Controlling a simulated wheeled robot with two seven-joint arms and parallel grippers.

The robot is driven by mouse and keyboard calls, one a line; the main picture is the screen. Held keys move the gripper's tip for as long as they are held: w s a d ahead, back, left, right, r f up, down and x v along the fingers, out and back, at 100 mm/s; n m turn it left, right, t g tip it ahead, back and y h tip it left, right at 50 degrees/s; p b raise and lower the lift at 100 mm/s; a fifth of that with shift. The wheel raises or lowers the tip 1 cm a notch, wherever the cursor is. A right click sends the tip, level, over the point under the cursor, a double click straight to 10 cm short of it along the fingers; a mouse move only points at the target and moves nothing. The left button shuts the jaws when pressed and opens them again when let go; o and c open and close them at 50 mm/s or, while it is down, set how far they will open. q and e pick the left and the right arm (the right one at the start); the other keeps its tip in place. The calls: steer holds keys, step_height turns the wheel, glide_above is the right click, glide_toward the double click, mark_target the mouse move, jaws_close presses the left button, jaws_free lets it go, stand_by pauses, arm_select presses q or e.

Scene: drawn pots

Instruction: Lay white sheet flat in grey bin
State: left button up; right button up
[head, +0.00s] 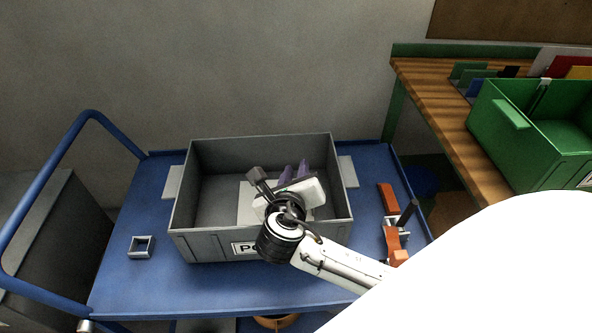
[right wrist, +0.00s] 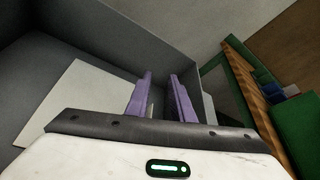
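The grey bin (head: 205,246) stands on a blue cart, with a dark-lettered white label on its front. The white sheet (head: 247,203) is inside the bin and appears to lie flat on its floor. My right gripper (head: 293,170) is over the right part of the bin and hides part of the sheet. In the right wrist view, the sheet (right wrist: 75,105) is left of the purple fingers. The fingers of my right gripper (right wrist: 160,95) are apart, with nothing visibly held between them. My left gripper is out of view.
The blue cart (head: 130,285) has a small grey square frame (head: 141,246) at left and orange pieces (head: 388,197) at right. A green bin (head: 520,135) stands on a wooden table at right. A wall is behind the cart.

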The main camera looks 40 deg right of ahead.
steer(key=r+v, duration=0.1)
steer(key=v, duration=1.1)
